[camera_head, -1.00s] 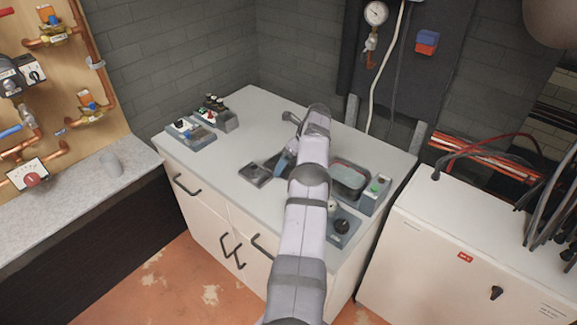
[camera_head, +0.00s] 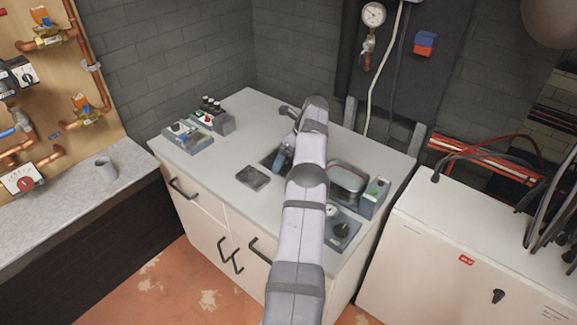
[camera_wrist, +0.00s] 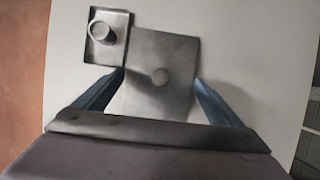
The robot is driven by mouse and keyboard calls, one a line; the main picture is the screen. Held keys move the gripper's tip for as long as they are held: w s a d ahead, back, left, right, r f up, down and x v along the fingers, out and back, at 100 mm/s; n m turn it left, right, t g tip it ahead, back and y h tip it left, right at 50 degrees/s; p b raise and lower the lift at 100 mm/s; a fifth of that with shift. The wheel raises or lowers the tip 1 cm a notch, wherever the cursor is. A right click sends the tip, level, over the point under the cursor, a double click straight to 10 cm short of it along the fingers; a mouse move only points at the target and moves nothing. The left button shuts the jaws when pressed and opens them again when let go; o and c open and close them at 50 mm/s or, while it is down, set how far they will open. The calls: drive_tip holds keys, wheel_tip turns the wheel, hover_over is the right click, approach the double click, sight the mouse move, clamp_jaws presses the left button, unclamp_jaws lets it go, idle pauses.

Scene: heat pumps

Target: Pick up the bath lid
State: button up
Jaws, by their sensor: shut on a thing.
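The lid is a flat grey plate with a small round knob; it shows in the wrist view (camera_wrist: 150,102) between my blue fingers. My gripper (camera_wrist: 159,76) is shut on it, with one finger at each side edge. In the head view my gripper (camera_head: 279,162) is low over the cabinet top, left of the bath (camera_head: 347,184). The bath is an open grey basin with rounded corners. My arm hides part of the bath and most of the lid there. I cannot tell whether the lid touches the worktop.
A small square tray (camera_head: 253,178) lies left of my gripper. Control boxes stand at the worktop's back left (camera_head: 212,117) and beside the bath (camera_head: 374,197); a dial unit (camera_head: 340,230) is in front. The worktop's front left is clear. Walls close off the back.

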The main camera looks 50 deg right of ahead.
wheel_tip(320, 180, up, 7)
drive_tip(key=p, duration=0.4)
drive_tip(key=shift+f, duration=0.15)
drive_tip(key=s+d+r+p, duration=0.2)
drive_tip(key=s, duration=0.8)
drive_tip(key=s+d+r+p, duration=0.1)
drive_tip(key=s+d+p, duration=0.1)
drive_tip(key=s, duration=0.8)
drive_tip(key=shift+s+d+r+p, duration=0.25)
drive_tip(key=shift+s+r+p, duration=0.1)
drive_tip(key=shift+p, duration=0.5)
drive_tip(key=shift+f, duration=0.1)
drive_tip(key=shift+f+b, duration=2)
drive_tip(key=shift+b, duration=0.05)
drive_tip(key=shift+p, duration=1)
drive_tip(key=shift+f+b, duration=0.3)
drive_tip(key=shift+f, duration=0.5)
